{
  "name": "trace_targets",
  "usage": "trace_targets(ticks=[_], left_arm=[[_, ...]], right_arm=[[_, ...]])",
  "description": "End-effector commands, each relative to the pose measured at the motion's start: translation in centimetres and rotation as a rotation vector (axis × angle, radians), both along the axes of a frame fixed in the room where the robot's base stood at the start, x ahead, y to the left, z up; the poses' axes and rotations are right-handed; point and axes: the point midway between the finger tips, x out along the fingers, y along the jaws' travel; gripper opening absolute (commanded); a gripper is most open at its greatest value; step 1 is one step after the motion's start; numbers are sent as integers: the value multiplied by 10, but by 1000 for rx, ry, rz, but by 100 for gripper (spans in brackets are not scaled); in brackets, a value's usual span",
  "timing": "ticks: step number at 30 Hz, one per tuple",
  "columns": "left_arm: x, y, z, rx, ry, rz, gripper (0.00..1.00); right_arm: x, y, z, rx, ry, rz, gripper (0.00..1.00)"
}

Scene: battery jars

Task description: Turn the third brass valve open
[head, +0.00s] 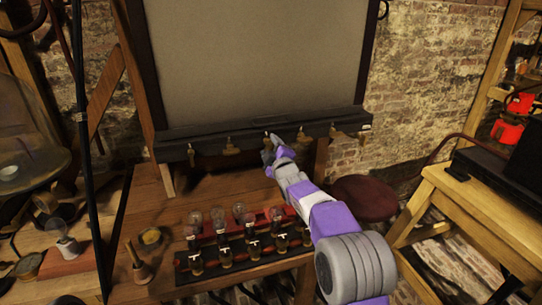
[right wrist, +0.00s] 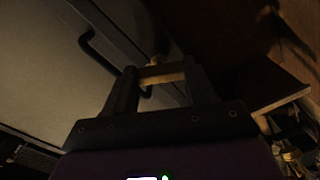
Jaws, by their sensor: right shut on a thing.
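A row of several brass valves hangs along the dark bar (head: 180,137) under the big grey panel. The third brass valve from the left (head: 266,134) is partly hidden by my right gripper (head: 270,147), which reaches up to it from the lower right. In the right wrist view, my right gripper (right wrist: 161,78) is shut on a brass piece (right wrist: 162,74) that spans between its two fingers. I take this piece to be the third valve; how far it is turned cannot be told. My left gripper is not in view.
Below on the wooden table (head: 165,205) stands a rack of battery jars (head: 225,257) with glass bulbs (head: 239,211) behind. A brass-topped wooden handle (head: 139,268) stands at the left. A round dark red stool (head: 366,197) and a light wooden table (head: 470,205) are at the right.

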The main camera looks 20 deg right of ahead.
Motion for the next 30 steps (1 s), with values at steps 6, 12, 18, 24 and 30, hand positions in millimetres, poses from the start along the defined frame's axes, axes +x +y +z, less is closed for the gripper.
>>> trace_targets(ticks=[6,12,18,24,30], left_arm=[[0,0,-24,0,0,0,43],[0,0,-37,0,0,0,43],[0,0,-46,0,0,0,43],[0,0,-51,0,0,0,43],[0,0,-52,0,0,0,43]], right_arm=[[0,0,-3,-197,-9,0,25],[0,0,-3,-349,-14,-1,25],[0,0,-2,-454,-17,-1,25],[0,0,-1,-512,-17,0,25],[0,0,0,-533,-18,0,25]])
